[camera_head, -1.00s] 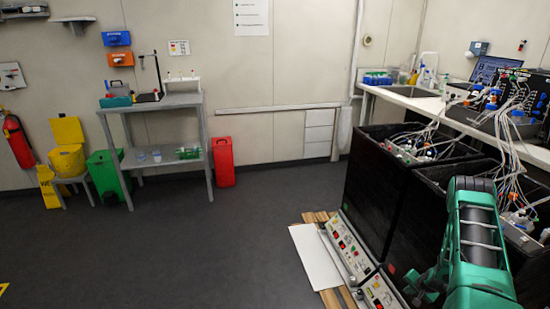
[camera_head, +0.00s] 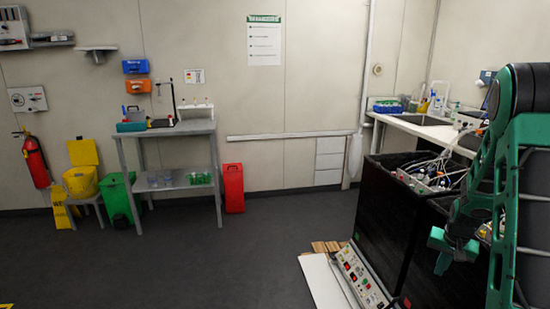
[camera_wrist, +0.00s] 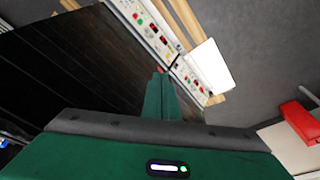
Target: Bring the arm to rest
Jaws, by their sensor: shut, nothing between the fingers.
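My green arm fills the right edge of the head view, folded up high in front of the black shaker units. My gripper (camera_head: 455,245) hangs at the arm's lower left, in front of the black shaker box (camera_head: 385,215). In the wrist view my gripper's fingers (camera_wrist: 162,85) are together, with nothing between them. Beyond the fingertips lies the shaker's control panel (camera_wrist: 160,40) with red and green buttons, which also shows in the head view. No contact between the gripper and the shaker is visible.
A bench with a sink (camera_head: 425,119) stands at the back right. A grey shelf table (camera_head: 170,131), a red bin (camera_head: 233,188) and a green bin (camera_head: 120,198) stand along the back wall. The dark floor on the left and in the middle is clear.

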